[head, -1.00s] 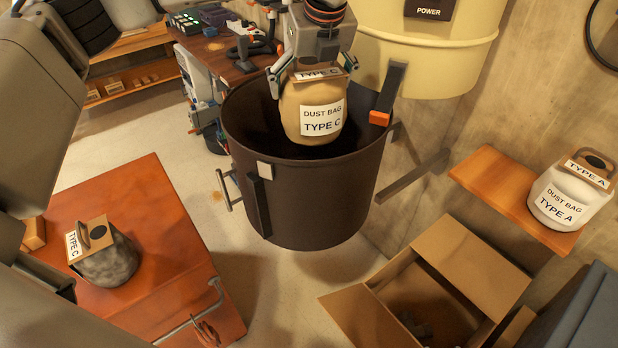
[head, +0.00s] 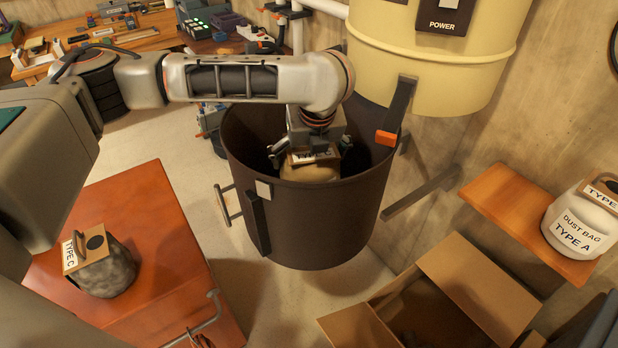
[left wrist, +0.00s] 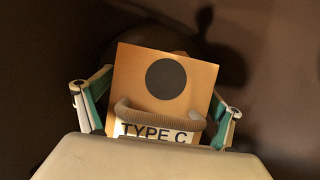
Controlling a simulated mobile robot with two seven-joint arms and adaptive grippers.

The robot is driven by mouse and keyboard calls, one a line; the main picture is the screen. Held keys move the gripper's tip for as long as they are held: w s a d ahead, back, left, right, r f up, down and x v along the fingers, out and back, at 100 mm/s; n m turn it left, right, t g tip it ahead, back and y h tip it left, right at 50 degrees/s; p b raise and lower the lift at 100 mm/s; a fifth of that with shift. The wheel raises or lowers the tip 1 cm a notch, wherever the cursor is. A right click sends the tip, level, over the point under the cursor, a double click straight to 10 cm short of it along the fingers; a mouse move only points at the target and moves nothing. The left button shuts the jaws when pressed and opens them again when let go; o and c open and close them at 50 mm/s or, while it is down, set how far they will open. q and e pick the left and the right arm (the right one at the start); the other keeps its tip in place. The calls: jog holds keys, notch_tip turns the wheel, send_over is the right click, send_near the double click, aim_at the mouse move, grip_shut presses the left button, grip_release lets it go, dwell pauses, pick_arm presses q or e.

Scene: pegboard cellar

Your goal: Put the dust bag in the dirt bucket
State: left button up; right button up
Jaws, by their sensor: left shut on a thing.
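The tan dust bag (head: 312,174), with a cardboard collar marked TYPE C, is down inside the dark brown dirt bucket (head: 325,222). Only its collar and upper part show above the near rim in the head view. My left gripper (head: 309,157) reaches down into the bucket and is shut on this bag. In the left wrist view, my fingers (left wrist: 156,104) flank the collar (left wrist: 188,62) with its dark round hole and ribbed handle. The bag's lower part is hidden, so I cannot tell whether it touches the bucket floor. My right gripper is not in view.
A grey dusty bag (head: 106,274) marked TYPE C stands on the red cabinet (head: 165,235). A white TYPE A bag (head: 575,222) sits on the wooden shelf (head: 500,200). An open cardboard box (head: 480,280) lies below. The cream POWER canister (head: 430,70) hangs close behind the bucket.

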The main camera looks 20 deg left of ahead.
aim_at(310, 165)
pick_arm(q)
jog(key=shift+f, duration=3.3)
jog(key=o, duration=0.8)
jog(key=shift+f, duration=0.15)
jog(key=shift+o, duration=0.3)
jog(key=shift+r, duration=0.45)
jog(key=v, duration=1.1)
jog(key=shift+s+d+r, duration=0.1)
jog(key=shift+s+r, duration=0.05)
jog(key=shift+r, duration=0.05)
